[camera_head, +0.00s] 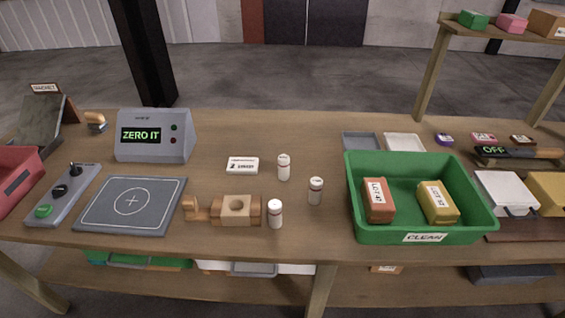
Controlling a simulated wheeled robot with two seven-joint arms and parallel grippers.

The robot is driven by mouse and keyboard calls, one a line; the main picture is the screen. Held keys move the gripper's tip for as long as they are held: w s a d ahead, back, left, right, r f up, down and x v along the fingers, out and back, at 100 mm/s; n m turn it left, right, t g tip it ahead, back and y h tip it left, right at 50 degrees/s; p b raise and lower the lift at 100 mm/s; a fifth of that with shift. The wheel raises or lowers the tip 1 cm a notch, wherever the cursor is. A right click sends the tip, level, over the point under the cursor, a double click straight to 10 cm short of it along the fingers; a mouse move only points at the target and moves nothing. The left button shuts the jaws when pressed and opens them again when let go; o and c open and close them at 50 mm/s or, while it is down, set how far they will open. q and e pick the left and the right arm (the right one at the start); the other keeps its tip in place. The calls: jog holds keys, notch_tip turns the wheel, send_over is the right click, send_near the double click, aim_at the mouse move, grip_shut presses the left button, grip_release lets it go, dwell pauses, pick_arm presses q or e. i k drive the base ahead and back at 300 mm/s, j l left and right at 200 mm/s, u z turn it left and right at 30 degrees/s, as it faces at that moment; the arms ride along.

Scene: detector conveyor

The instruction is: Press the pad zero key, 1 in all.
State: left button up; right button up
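A grey flat pad (150,188) with a white circle and cross lies on the table at the left, empty. Beside its left edge is a grey control strip (80,182). The strip carries a green key (44,210) at its near end, a black knob (59,191) in the middle and a small dark control (75,170) at the far end. No key label is readable, so I cannot tell for certain which is the zero key. A grey display box (173,150) behind the pad shows "ZERO IT" in green letters. Neither of my grippers is in view.
A wooden block holder (236,207) and several white bottles (275,221) stand right of the pad. A green "CLEAN" tray (365,236) holds two blocks. A red bin (8,170) sits left of the strip. The space above pad and strip is clear.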

aim_at(61, 190)
jog(key=u, duration=1.65)
